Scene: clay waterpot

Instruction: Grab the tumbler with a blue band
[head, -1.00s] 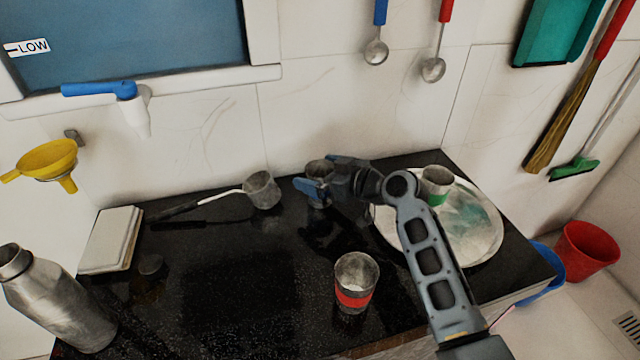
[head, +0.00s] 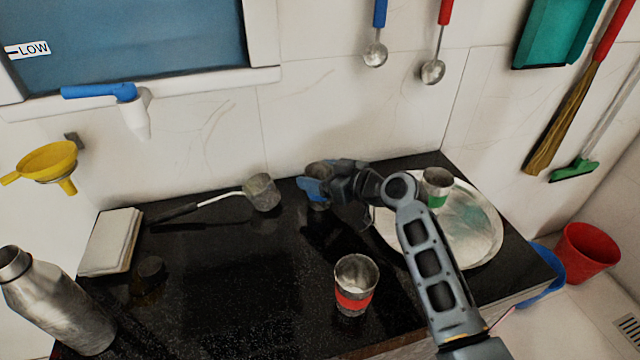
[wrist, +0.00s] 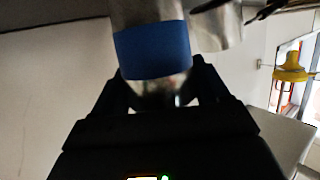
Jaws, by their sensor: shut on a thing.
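The tumbler with a blue band shows large in the wrist view (wrist: 152,52), a metal cup with its blue band between my gripper's fingers. My gripper (wrist: 155,90) is shut on it. A tumbler with a red band (head: 355,283) stands at the front. A tumbler with a green band (head: 436,187) stands on the round plate.
A long-handled ladle cup (head: 262,192) lies left of my gripper. The round metal plate (head: 480,245) is on the right. A white box (head: 108,240), a small dark object (head: 150,270) and a metal bottle (head: 55,305) are on the left. The counter's middle (head: 240,270) is clear.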

